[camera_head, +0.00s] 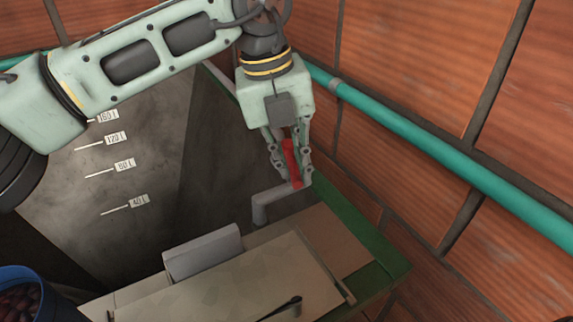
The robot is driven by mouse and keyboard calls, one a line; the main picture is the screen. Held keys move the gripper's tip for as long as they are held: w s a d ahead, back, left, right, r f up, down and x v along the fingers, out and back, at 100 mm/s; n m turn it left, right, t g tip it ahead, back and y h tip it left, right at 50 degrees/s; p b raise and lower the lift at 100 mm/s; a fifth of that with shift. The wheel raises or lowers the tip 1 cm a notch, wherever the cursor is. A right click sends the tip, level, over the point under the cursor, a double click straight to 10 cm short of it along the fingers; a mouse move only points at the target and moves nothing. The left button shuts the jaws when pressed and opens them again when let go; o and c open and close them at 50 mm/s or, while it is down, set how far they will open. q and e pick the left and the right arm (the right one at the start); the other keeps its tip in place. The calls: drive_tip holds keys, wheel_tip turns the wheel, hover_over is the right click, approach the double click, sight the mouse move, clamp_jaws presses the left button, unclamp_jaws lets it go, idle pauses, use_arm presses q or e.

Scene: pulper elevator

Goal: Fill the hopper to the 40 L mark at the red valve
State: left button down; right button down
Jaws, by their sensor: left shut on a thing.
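My left gripper (289,164) reaches down from the top of the view and is shut on the red valve handle (291,161). The handle stands upright between the fingers, above a grey bent pipe (261,204). The dark grey hopper (200,170) has a level scale on its wall. Its marks run from 160 L at the top down to the 40 L mark (139,201). I cannot make out a fill level against the marks. My right gripper is not in view.
A table (255,290) with a green edge stands below the pipe. A grey block (203,252) and a dark, thin tool (280,309) are on it. A blue bucket (38,285) of dark red fruit is at lower left. A teal pipe (440,147) runs along the wooden wall.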

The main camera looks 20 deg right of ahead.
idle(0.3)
use_arm(q)
drive_tip(key=c, duration=1.7)
unclamp_jaws()
drive_tip(key=shift+c, duration=0.2)
drive_tip(key=shift+r, duration=0.1)
wheel_tip(320, 180, up, 12)
drive_tip(key=a, duration=0.2)
drive_tip(key=shift+w+f, duration=0.2)
drive_tip(key=shift+a, duration=0.1)
